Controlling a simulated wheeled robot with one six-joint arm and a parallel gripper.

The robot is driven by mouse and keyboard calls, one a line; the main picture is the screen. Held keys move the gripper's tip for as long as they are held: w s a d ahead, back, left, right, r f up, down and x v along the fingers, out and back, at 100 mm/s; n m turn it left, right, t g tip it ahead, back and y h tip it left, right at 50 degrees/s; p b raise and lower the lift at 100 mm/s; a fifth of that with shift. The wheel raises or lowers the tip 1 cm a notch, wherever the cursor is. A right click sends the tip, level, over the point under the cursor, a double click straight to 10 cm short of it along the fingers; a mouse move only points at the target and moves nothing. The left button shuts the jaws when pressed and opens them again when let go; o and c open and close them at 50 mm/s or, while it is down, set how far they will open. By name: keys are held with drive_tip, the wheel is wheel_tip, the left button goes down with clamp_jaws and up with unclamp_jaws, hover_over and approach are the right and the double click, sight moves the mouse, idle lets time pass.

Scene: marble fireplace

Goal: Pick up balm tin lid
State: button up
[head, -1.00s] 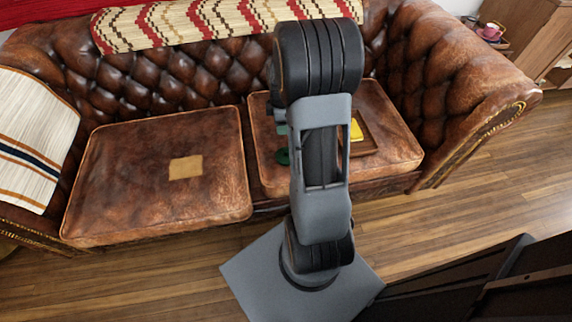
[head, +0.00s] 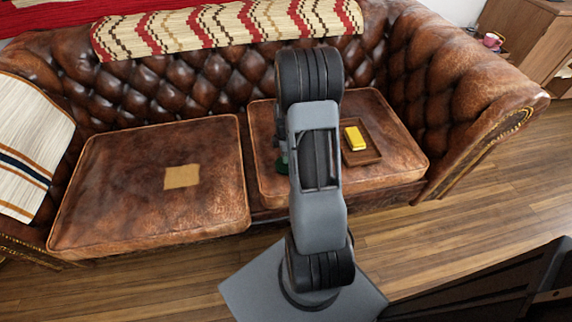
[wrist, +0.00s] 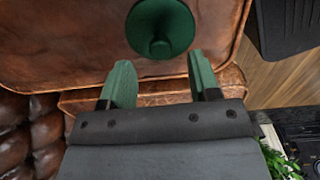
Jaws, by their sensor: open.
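The balm tin lid appears to be the round dark green piece (wrist: 160,28) with a central knob in the wrist view, lying on the brown leather seat cushion near its piped edge. My gripper (wrist: 157,64) is open and empty. Its two green fingertips point toward the lid, one at either side below it in the picture, with a gap between them and the lid. In the head view my arm hides most of the gripper. A bit of green shows beside the arm on the right cushion; I cannot tell whether it is lid or finger.
A brown tray (head: 373,153) holding a yellow block (head: 355,138) sits on the right cushion, right of my arm. A flat tan square (head: 182,176) lies on the otherwise clear left cushion (head: 120,190). The tufted sofa back (head: 180,85) rises behind.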

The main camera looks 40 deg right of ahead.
sight(283, 169)
wheel_tip(283, 169, down, 4)
drive_tip(key=shift+f+b, duration=0.15)
drive_tip(key=shift+b, duration=0.6)
drive_tip(key=shift+c, duration=0.5)
drive_tip(key=c, duration=0.9)
